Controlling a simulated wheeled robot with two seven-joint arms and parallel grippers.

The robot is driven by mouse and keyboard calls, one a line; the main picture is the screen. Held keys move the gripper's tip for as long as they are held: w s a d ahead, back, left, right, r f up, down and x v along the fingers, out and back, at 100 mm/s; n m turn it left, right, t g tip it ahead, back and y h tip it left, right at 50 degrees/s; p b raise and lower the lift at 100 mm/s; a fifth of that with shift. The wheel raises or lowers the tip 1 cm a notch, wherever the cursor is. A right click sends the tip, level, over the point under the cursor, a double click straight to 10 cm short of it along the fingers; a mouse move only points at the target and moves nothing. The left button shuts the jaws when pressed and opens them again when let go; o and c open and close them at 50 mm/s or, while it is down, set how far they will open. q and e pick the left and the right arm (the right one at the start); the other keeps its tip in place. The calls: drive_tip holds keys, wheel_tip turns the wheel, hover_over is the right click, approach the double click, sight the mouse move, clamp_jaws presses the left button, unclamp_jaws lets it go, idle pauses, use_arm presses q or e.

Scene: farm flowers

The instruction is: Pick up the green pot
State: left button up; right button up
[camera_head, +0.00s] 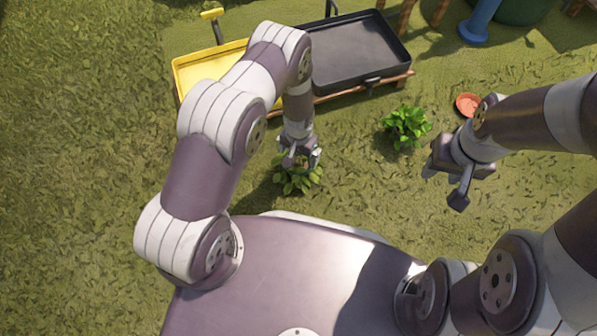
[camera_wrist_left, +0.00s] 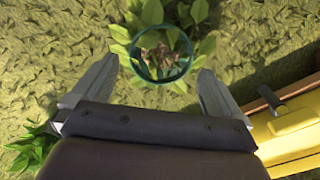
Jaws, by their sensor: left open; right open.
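The green pot (camera_wrist_left: 164,78) shows in the left wrist view as a dark green round rim with brown soil inside. Leaves of a plant (camera_wrist_left: 190,14) surround it. My left gripper (camera_wrist_left: 155,72) is open, with one fingertip on either side of the pot rim; whether they touch it I cannot tell. In the head view my left gripper (camera_head: 301,160) is over the leafy plant (camera_head: 296,180), and the pot is hidden there by the leaves and the gripper. My right gripper (camera_head: 445,182) is open and empty at the right, above the grass.
A second leafy plant (camera_head: 405,127) stands on the grass between the grippers. An orange-red dish (camera_head: 467,104) lies behind my right gripper. A yellow tray (camera_head: 190,70) and a black tray (camera_head: 355,50) stand at the back. Grass at the left is free.

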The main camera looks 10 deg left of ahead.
sight(299, 165)
use_arm(q)
drive_tip(key=f+b, duration=0.2)
drive_tip(key=f, duration=0.1)
drive_tip(key=f+b, duration=0.2)
drive_tip(key=f, duration=0.1)
drive_tip(key=f+b, duration=0.2)
drive_tip(key=f, duration=0.1)
drive_tip(key=shift+w+f+b, duration=0.2)
drive_tip(key=shift+w+b, duration=0.05)
drive_tip(key=shift+b, duration=0.15)
drive_tip(key=shift+r, duration=0.2)
drive_tip(key=c, duration=0.9)
